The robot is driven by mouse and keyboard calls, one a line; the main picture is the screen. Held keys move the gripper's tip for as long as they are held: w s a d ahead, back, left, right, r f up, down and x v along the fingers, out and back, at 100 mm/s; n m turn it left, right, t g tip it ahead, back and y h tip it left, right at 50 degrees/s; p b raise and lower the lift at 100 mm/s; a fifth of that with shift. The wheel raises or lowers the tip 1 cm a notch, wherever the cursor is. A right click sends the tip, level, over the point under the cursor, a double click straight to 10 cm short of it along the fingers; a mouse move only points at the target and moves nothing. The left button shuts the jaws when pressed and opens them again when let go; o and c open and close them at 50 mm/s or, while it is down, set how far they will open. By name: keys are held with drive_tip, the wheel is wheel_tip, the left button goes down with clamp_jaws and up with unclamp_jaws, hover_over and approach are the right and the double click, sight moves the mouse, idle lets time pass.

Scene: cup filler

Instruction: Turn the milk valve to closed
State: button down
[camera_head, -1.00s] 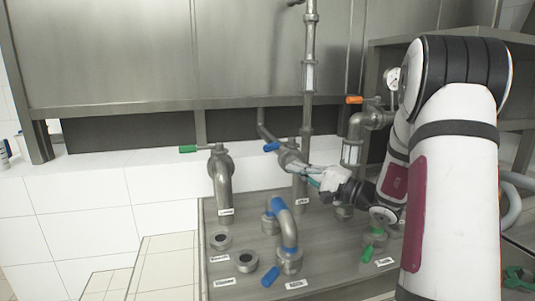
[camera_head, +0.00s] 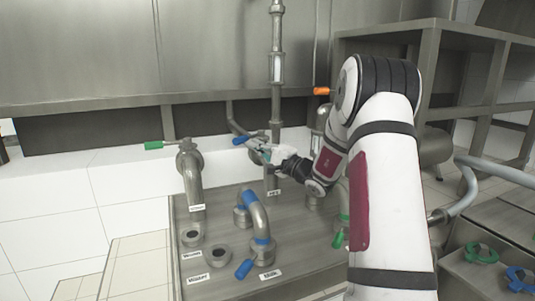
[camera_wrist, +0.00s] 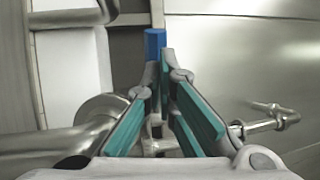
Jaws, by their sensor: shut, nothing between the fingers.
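A blue valve handle (camera_head: 240,140) sticks out to the left from the middle upright pipe, above a small white label (camera_head: 274,193) whose text I cannot read surely. I take it as the milk valve. My gripper (camera_head: 257,147) is just right of this handle, with its fingers pointing at it. In the wrist view, the blue handle (camera_wrist: 155,45) stands upright just beyond the teal-lined fingertips of my gripper (camera_wrist: 168,72). The fingers converge and hold nothing. One fingertip overlaps the handle's edge in the picture; whether it touches, I cannot tell. The valve body is partly hidden behind the gripper.
A green-handled valve (camera_head: 153,145) stands to the left, and an orange handle (camera_head: 321,91) to the right behind my arm. A steel panel (camera_head: 70,60) is behind.

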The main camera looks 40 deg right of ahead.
drive_tip(key=shift+x, duration=0.95)
drive_tip(key=shift+w+a, duration=0.1)
drive_tip(key=shift+a, duration=0.05)
